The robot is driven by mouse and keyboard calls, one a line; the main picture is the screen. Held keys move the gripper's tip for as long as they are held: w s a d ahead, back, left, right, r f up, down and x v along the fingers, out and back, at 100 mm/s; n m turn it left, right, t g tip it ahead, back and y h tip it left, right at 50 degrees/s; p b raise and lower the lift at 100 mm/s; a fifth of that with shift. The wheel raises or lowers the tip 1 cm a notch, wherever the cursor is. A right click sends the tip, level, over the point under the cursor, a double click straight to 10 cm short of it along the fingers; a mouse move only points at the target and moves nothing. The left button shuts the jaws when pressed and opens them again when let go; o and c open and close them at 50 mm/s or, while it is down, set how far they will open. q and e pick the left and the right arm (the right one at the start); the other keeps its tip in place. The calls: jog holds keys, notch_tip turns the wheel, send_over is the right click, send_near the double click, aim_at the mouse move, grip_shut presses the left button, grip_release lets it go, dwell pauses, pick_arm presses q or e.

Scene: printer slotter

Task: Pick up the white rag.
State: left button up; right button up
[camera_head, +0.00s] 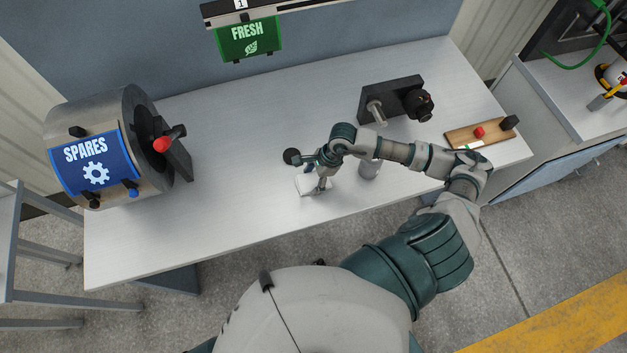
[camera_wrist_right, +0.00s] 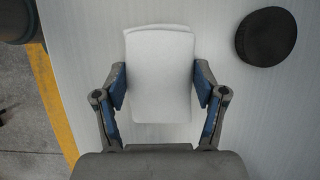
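The white rag (camera_head: 305,184) lies on the light table near its front edge, partly hidden by my right gripper (camera_head: 319,184) in the head view. In the right wrist view the rag (camera_wrist_right: 162,70) is a folded rectangle, and my right gripper (camera_wrist_right: 162,88) has its blue-padded fingers apart, one on each side of the rag. The fingers look close to the rag's side edges; I cannot tell whether they touch it. My left gripper is not in view.
A black round object (camera_head: 291,156) stands just behind the rag; it also shows in the right wrist view (camera_wrist_right: 266,36). A SPARES drum (camera_head: 97,150) stands at the left of the table, a black bracket (camera_head: 372,100) at the back right, a wooden board (camera_head: 465,138) at the right.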

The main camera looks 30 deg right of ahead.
aim_at(307, 181)
jog(key=shift+f, duration=0.1)
jog(key=shift+c, duration=1.3)
jog(key=shift+r+p, duration=0.45)
jog(key=shift+p, duration=0.15)
notch_tip(307, 181, up, 3)
jog(key=shift+r+b, duration=0.2)
jog(key=shift+b, duration=0.4)
jog(key=s, duration=0.2)
jog(key=s+a+b, duration=0.1)
jog(key=s, duration=0.2)
jog(key=s+a, duration=0.1)
jog(key=s, duration=0.2)
jog(key=shift+r+b, duration=0.15)
jog(key=shift+b, duration=0.15)
jog(key=shift+s+a+r+p, duration=0.15)
jog(key=shift+s+p, duration=0.05)
jog(key=shift+s, duration=0.45)
jog(key=shift+s+a+r+p, duration=0.1)
jog(key=shift+s+a+p, duration=0.05)
jog(key=shift+s, duration=0.45)
jog(key=s+p, duration=0.1)
jog(key=p, duration=0.1)
jog(key=s+a+p, duration=0.1)
jog(key=s+p, duration=0.3)
jog(key=p, duration=0.1)
jog(key=shift+a+r, duration=0.25)
